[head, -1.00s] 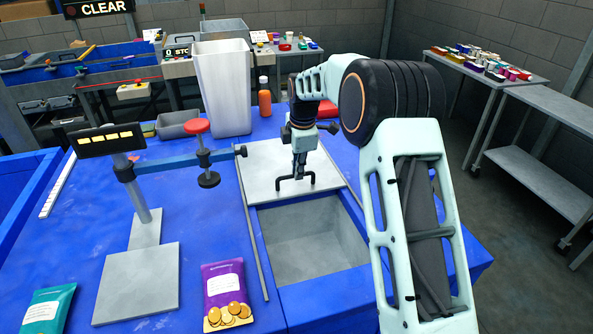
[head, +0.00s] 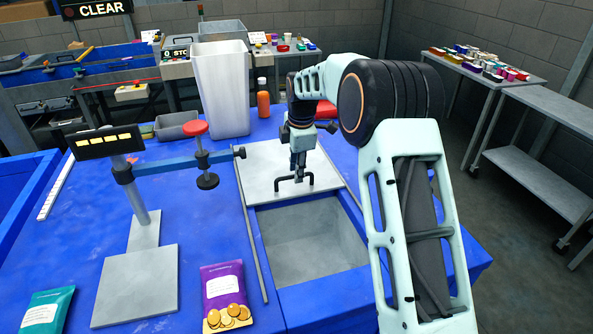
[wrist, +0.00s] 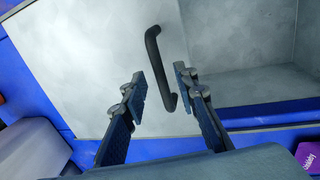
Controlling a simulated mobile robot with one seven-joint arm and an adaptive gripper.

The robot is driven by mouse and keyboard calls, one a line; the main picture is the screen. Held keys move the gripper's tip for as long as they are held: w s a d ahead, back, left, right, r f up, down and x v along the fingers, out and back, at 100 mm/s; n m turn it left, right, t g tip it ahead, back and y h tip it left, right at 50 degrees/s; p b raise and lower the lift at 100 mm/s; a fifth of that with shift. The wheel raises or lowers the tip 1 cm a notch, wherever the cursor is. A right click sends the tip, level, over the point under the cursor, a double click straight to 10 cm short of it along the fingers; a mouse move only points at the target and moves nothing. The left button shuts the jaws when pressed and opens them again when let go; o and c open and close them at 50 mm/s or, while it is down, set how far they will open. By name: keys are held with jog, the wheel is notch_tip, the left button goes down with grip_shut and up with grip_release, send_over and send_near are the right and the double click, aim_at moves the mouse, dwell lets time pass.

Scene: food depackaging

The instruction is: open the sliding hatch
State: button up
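The sliding hatch (head: 265,165) is a pale grey plate at the back of a blue-rimmed square opening (head: 312,240). The opening is uncovered and its grey inside shows. A black bar handle (head: 284,186) stands on the hatch near its front edge. My gripper (head: 298,178) is over the handle. In the wrist view, my gripper (wrist: 163,84) has its two fingers apart, with the lower part of the handle (wrist: 154,55) between them in the picture. Gaps show on both sides of the handle. The hatch (wrist: 85,60) fills the left of that view.
A metal stand (head: 140,285) with a side arm and red knob is left of the opening. A purple packet (head: 222,280) and a teal packet (head: 48,308) lie in front. A white bin (head: 220,90) and orange bottle (head: 263,100) stand behind the hatch.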

notch_tip(320, 180, up, 11)
jog(key=s, duration=0.2)
jog(key=shift+d+r, duration=0.15)
jog(key=shift+d, duration=0.15)
jog(key=shift+s, duration=0.2)
